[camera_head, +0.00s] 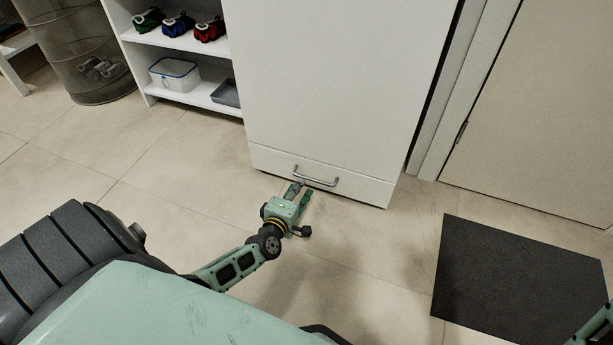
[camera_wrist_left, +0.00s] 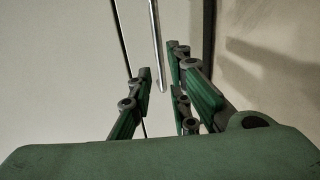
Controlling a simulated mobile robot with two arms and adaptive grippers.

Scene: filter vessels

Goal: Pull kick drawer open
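The kick drawer (camera_head: 352,187) is the low white front at the bottom of a tall white cabinet. It looks flush with the cabinet front. Its grey metal bar handle (camera_head: 315,180) runs across its middle. My left gripper (camera_head: 301,189) is open, close to the floor in front of the drawer, just below the handle. In the left wrist view the handle (camera_wrist_left: 156,45) shows as a thin bar in the gap between the spread fingers (camera_wrist_left: 160,72). I cannot tell whether a finger touches it. Only part of my right arm shows, at the lower right corner.
A dark mat (camera_head: 520,285) lies on the floor at right, before a closed door (camera_head: 550,110). The tiled floor in front of the drawer is clear.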

